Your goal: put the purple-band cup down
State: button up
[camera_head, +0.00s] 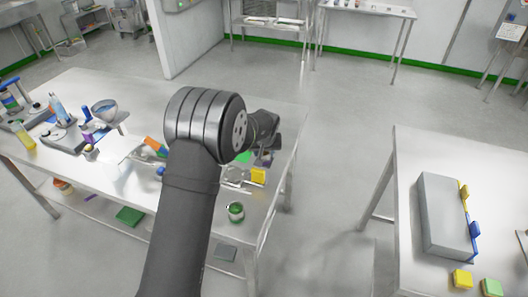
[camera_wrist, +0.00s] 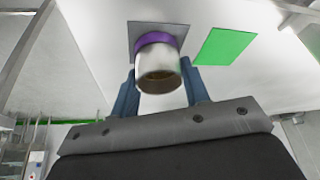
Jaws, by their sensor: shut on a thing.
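The purple-band cup (camera_wrist: 158,68), whitish with a purple band at its far end, sits between the two fingers of my gripper (camera_wrist: 159,90) in the wrist view. The gripper is shut on it. The cup's open mouth faces the wrist camera, and its banded end overlaps a grey square (camera_wrist: 134,32) on the pale worktop. I cannot tell whether the cup touches that square. A green square (camera_wrist: 227,45) lies beside the grey one, to its right. In the head view my gripper (camera_head: 268,140) is over the right part of the left table, and the cup is mostly hidden there.
A yellow block (camera_head: 258,175) and a green-topped container (camera_head: 235,211) are near the table's right side. An orange item (camera_head: 155,146), a funnel-like bowl (camera_head: 105,111) and a yellow bottle (camera_head: 25,138) stand farther left. A second table with a grey box (camera_head: 443,218) is at the right, across open floor.

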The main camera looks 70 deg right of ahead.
jog(key=shift+f, duration=0.15)
jog(key=o, duration=1.1)
jog(key=shift+o, duration=0.2)
jog(key=shift+r, duration=0.4)
jog(key=v, duration=1.1)
jog(key=shift+a+r, duration=0.2)
jog(key=shift+r, duration=0.05)
